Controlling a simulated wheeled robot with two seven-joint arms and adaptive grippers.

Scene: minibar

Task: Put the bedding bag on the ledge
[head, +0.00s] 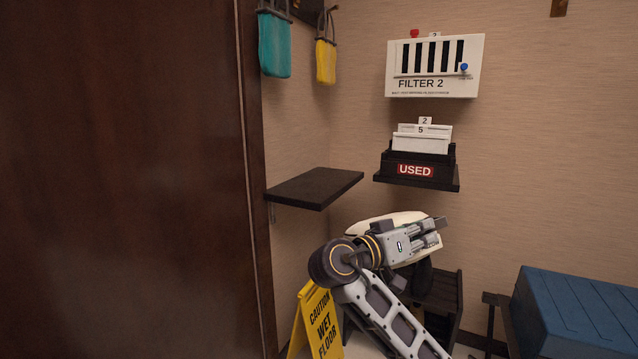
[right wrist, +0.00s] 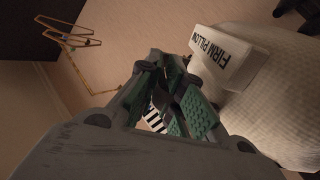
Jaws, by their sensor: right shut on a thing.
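The bedding bag (head: 385,220) is a cream, rounded bundle partly hidden behind my right forearm and gripper in the head view. In the right wrist view the bag (right wrist: 275,85) is white and quilted, with a block labelled FIRM PILLOW, close beside the fingers. My right gripper (head: 436,231) is shut; its green-padded fingers (right wrist: 172,98) close around a small dark piece, apparently the bag's handle, though the grip is partly hidden. A bare dark ledge (head: 315,187) is on the wall, above and left of the gripper. My left gripper is not in view.
Another dark ledge (head: 440,183) holds a black USED box (head: 390,163) with white cards. A FILTER 2 panel (head: 435,88) is above. Teal (head: 275,45) and yellow (head: 326,62) bags hang upper left. A wet-floor sign (head: 318,322) and blue case (head: 580,312) stand below.

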